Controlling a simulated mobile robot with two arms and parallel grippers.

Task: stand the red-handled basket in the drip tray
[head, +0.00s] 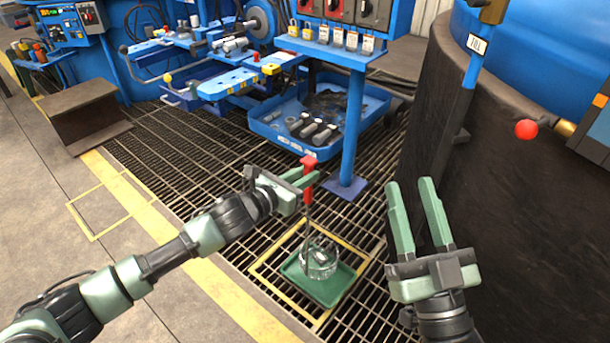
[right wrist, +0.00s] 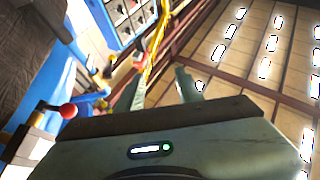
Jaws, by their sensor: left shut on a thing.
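The basket (head: 318,262) is a wire basket with a tall stem and a red handle (head: 309,165) on top. Metal parts show inside it. My left gripper (head: 307,186) is shut on the red handle. The basket is over the green drip tray (head: 318,290) on the floor grating; I cannot tell whether it touches the tray's bottom. The basket looks upright. My right gripper (head: 414,205) is open and empty, raised to the right of the tray. Its fingers also show in the right wrist view (right wrist: 165,92).
A yellow frame (head: 263,287) is marked around the tray on the grating. A blue post (head: 352,130) stands just behind. The dark round furnace wall (head: 500,200) is at the right, with a red ball knob (head: 526,129). A blue parts tray (head: 268,131) lies farther back.

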